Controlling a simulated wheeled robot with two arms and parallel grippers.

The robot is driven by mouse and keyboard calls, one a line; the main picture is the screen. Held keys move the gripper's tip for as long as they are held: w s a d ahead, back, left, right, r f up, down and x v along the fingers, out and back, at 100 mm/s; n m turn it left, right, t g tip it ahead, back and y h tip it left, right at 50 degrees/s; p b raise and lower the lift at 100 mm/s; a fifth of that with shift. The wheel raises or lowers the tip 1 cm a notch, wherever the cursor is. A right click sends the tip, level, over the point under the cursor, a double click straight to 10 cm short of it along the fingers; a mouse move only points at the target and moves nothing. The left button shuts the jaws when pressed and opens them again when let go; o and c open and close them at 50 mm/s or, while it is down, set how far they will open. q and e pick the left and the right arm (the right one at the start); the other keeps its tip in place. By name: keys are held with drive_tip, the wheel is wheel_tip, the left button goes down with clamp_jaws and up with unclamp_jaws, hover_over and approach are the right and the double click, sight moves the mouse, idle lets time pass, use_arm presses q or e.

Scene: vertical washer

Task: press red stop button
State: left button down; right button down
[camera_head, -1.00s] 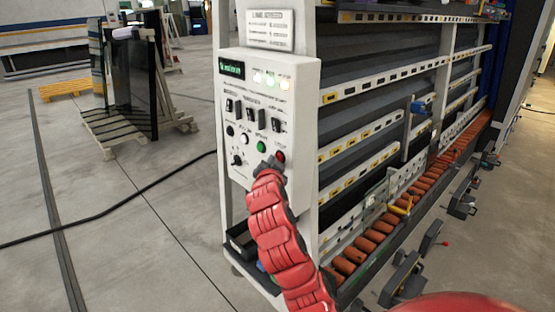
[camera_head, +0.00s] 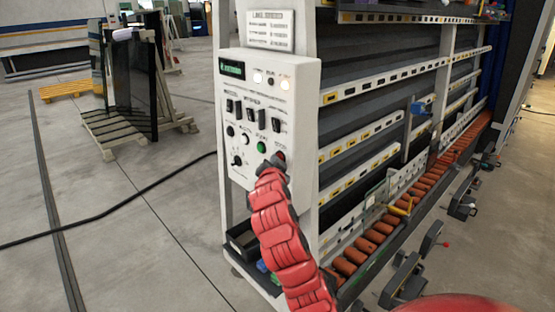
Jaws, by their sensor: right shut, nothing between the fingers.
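The white control panel (camera_head: 240,190) is on the front end of the vertical washer. The red stop button (camera_head: 280,155) is at its lower right, partly hidden by my gripper. A green button (camera_head: 262,147) sits just left of it. My right gripper (camera_head: 273,162) is shut and empty, with its tip at the red button's lower left edge. I cannot tell for certain whether it touches the button. The red right arm reaches up from the bottom. The panel's small green display (camera_head: 232,69) is lit, with lamps beside it. My left gripper is not in view.
The washer's roller conveyor (camera_head: 385,222) runs back to the right. Black switches (camera_head: 255,115) and knobs fill the panel's middle. A glass rack (camera_head: 130,85) stands on the left. A black cable (camera_head: 110,205) crosses the open floor.

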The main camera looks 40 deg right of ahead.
drive_tip(key=shift+s+a+b, duration=0.1)
drive_tip(key=shift+a+b, duration=0.75)
drive_tip(key=shift+b, duration=0.05)
drive_tip(key=a+b, duration=0.3)
drive_tip(key=a, duration=0.2)
drive_tip(key=shift+s+b, duration=0.2)
drive_tip(key=shift+b, duration=0.15)
idle(0.4)
